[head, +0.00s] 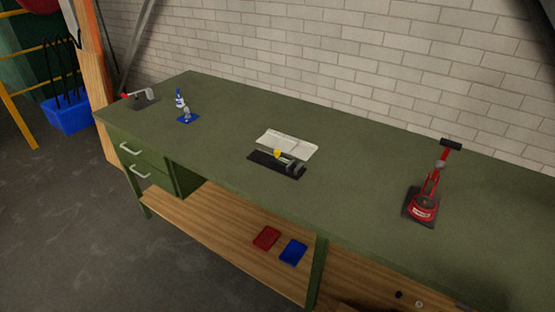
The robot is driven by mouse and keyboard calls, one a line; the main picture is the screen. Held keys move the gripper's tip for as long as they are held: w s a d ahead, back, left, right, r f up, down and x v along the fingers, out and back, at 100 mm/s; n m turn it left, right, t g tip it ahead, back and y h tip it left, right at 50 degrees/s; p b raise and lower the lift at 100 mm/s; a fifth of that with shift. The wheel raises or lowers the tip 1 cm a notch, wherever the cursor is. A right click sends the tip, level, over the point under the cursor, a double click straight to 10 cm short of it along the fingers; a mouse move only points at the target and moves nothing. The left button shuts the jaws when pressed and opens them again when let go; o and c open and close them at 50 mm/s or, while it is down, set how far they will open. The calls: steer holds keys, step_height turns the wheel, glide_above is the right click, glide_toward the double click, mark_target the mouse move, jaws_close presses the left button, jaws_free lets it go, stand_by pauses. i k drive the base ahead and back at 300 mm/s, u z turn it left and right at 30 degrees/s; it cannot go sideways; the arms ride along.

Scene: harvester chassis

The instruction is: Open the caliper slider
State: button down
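What looks like the caliper (291,167) lies on a small black mat (262,159) near the middle of the green workbench. It is grey with a small yellow part (276,153) toward its left. It is too small to tell where its slider stands. An open white booklet or sheet (288,144) lies right behind the mat. My gripper is not in view.
The green workbench (350,185) is mostly clear around the mat. A red tool with a black handle (424,205) stands to the right. A small bottle (179,98), a blue-based item (187,118) and a grey device (143,96) are at the left. A brick wall (330,70) runs behind.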

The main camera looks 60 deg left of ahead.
mark_target(283, 162)
steer(key=z, duration=0.95)
steer(key=k, duration=0.1)
steer(key=u, duration=3.1)
steer(key=i, duration=0.6)
steer(key=u, duration=0.1)
steer(key=k, duration=0.6)
